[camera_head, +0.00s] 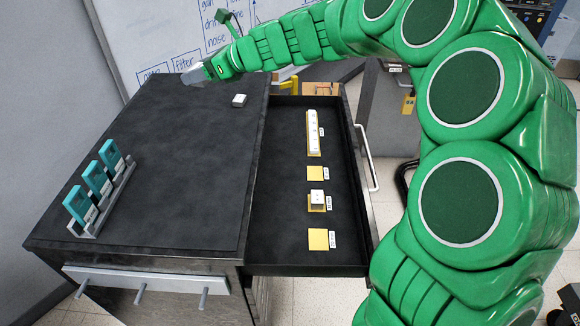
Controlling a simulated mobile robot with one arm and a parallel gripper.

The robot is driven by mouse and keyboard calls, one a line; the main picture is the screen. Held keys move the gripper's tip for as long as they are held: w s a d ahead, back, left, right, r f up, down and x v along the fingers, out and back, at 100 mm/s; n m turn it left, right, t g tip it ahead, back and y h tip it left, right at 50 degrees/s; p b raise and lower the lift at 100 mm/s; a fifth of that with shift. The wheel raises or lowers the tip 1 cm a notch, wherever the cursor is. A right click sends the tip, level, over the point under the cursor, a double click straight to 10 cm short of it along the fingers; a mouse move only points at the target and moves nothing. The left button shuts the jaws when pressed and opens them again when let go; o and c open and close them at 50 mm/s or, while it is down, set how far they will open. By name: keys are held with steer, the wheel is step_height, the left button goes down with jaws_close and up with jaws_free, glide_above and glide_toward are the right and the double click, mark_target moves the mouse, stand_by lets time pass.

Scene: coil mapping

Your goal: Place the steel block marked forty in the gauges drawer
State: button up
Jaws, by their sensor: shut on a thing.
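My gripper (196,76) is at the far left edge of the dark cabinet top, at the end of my green arm. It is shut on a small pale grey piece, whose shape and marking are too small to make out. A small pale block (239,100) sits on the cabinet top, right of my gripper, apart from it; its marking cannot be read. The open drawer (280,222) holds yellow pads in a column. A long pale block (313,128) lies on the far pad and a small pale block (317,196) on another. Two pads, (314,173) and (318,239), are bare. Their labels are unreadable.
A grey rack with teal-framed pieces (98,183) stands at the left of the cabinet top (185,190). A pale rail with pegs (145,281) is on the near side. A whiteboard (170,35) stands behind. The middle of the top is clear. My arm crosses above the drawer's far end.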

steer(key=w+d+r+m+t+h, duration=0.1)
steer(key=w+d+m+t+h, duration=0.2)
steer(key=w+d+m+t, duration=0.3)
steer(key=m+t+h, duration=0.3)
steer(key=m+h, duration=1.1)
steer(key=h, duration=0.2)
glide_above(315, 167)
step_height(315, 167, down, 3)
steer(key=shift+y, duration=0.4)
step_height(315, 167, down, 31)
steer(key=shift+w+r, duration=0.1)
steer(key=shift+a, duration=0.1)
steer(key=o, duration=1.2)
steer(key=shift+f, duration=0.2)
steer(key=shift+c, duration=0.2)
steer(key=shift+r, duration=0.15)
